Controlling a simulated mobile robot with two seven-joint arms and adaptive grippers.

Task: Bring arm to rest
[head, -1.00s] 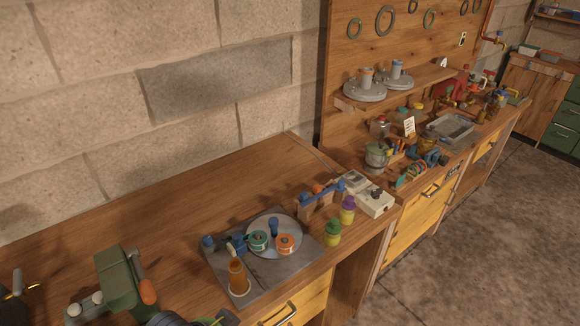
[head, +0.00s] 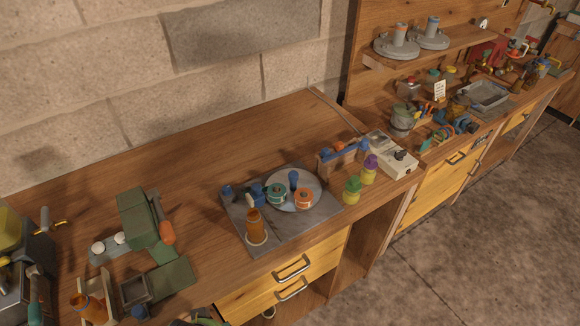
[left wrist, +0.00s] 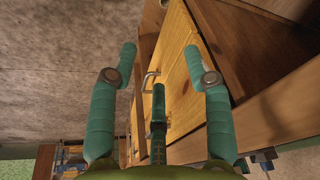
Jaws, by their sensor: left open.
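My left gripper (left wrist: 159,55) shows in the left wrist view with its teal-wrapped fingers spread apart and nothing between them. Beyond the fingers are the yellow drawer front (left wrist: 178,75) with a metal handle (left wrist: 151,78) and the grey floor (left wrist: 60,70). The fingers appear to be in free space in front of the drawers; the exact gap cannot be judged. In the head view I cannot clearly make out the left gripper. My right gripper is in neither view.
The wooden bench (head: 150,165) carries a green press-like device (head: 142,215), a grey mat (head: 240,225) with an amber bottle (head: 254,228) and spools, and small yellow-green bottles. A yellow drawer (head: 325,255) sits below. The bench's back left is clear, as is the floor (head: 480,230) at right.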

